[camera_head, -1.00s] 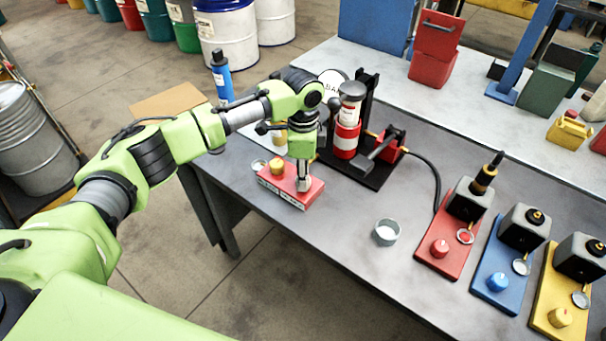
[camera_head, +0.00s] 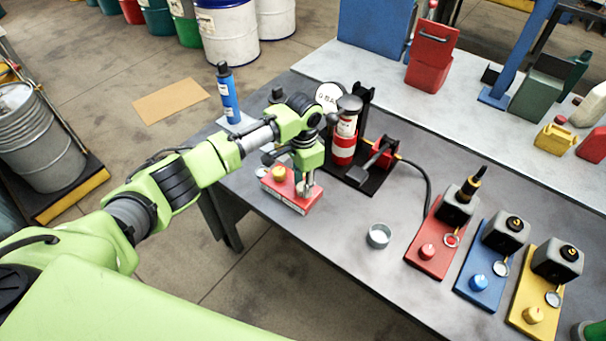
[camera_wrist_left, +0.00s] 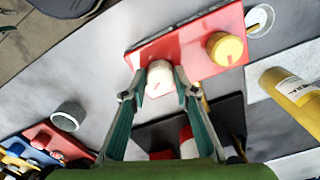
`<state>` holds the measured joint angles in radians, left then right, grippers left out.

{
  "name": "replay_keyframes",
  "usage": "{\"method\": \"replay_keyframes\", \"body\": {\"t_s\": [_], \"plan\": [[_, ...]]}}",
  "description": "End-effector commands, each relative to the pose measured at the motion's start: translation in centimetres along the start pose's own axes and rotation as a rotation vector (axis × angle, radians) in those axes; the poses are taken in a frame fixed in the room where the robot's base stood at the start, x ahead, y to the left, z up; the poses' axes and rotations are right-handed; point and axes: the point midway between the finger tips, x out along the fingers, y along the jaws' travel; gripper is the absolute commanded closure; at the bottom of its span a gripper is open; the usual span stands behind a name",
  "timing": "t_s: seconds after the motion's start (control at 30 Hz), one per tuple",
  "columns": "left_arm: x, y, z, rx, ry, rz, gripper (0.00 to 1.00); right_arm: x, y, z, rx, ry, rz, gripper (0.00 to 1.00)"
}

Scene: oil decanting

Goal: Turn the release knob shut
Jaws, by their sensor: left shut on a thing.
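The red control box (camera_head: 288,196) sits near the left edge of the grey table. It carries a white knob (camera_wrist_left: 159,79) with a red mark and a yellow knob (camera_head: 279,174), which also shows in the wrist view (camera_wrist_left: 225,48). My left gripper (camera_head: 306,191) points down at the right end of the box. In the wrist view its two fingers (camera_wrist_left: 158,90) are on either side of the white knob, shut on it. The fingers mostly hide this knob in the head view. The yellow knob is free, beside the gripper. My right gripper is not in view.
A red and white cylinder (camera_head: 344,142) stands on a black stand just behind the box. A small grey cup (camera_head: 378,236) is to the right. Red (camera_head: 426,262), blue and yellow bases with knobs stand farther right. A blue bottle (camera_head: 228,92) stands at the back left.

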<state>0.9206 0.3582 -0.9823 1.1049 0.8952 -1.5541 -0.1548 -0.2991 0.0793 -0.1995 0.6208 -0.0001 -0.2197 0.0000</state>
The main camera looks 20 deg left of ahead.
Motion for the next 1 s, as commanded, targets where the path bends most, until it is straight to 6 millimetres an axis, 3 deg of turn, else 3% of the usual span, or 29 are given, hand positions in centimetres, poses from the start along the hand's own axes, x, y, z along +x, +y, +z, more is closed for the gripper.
{"method": "replay_keyframes", "body": {"t_s": [0.03,0.4,1.0], "plan": [[-0.5,0.2,0.0,-0.045,0.000,0.004,0.94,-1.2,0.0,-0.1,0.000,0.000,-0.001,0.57],[-0.4,0.2,-0.1,-0.397,0.001,0.003,0.94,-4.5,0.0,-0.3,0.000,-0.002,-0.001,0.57],[0.0,0.1,-0.1,-0.871,0.002,0.001,0.94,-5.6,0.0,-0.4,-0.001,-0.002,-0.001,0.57]]}}
